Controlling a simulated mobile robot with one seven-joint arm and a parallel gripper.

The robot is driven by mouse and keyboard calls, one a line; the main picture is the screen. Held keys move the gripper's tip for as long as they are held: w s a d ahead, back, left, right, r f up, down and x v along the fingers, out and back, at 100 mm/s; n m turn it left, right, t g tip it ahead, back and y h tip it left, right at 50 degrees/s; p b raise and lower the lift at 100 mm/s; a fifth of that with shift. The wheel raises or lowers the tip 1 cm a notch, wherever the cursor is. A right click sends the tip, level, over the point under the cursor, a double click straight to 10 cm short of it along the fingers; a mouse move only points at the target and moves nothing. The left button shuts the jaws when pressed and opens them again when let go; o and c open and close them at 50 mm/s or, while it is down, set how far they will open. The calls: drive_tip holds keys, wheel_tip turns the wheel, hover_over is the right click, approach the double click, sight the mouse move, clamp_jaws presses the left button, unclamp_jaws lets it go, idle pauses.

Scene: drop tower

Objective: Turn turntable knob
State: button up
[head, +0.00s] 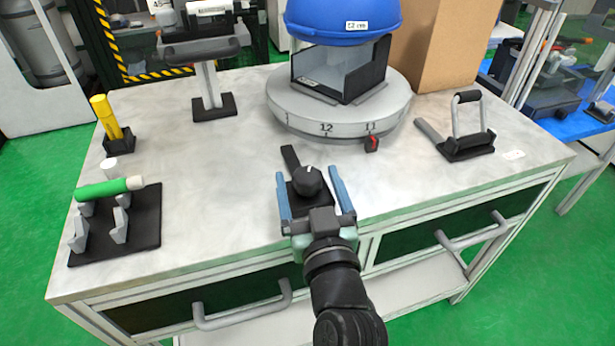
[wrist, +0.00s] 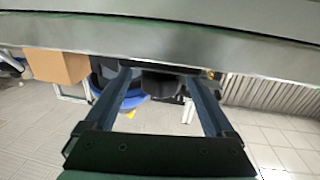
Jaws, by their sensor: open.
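The black turntable knob (head: 308,181) stands on a dark base plate near the table's front edge, with a pale mark on its top. My gripper (head: 308,172) is open, its two blue fingers lying left and right of the knob in the head view. A gap shows on each side, and I see no grip on it. In the wrist view, a dark shape (wrist: 160,84), probably the knob, sits between the fingers (wrist: 157,76). The round grey turntable (head: 300,122) lies behind the knob, its numbers 12 and 11 facing front by a red pointer (head: 371,144).
A blue dome (head: 340,14) and clear-sided box stand on the turntable. A green-and-white rod (head: 110,188) on a rack, a yellow tool (head: 107,118) and a grey stand (head: 210,90) are left. A handled holder (head: 467,135) and a cardboard box (head: 440,45) are right.

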drive_tip(key=shift+w+a, duration=0.1)
drive_tip(key=shift+w, duration=0.4)
drive_tip(key=c, duration=1.4)
drive_tip(key=shift+o, duration=0.2)
drive_tip(key=shift+f, duration=0.1)
drive_tip(key=n+y+b, duration=0.1)
drive_tip(key=b, duration=0.1)
drive_tip(key=shift+f+b, duration=0.1)
drive_tip(key=shift+b, duration=0.3)
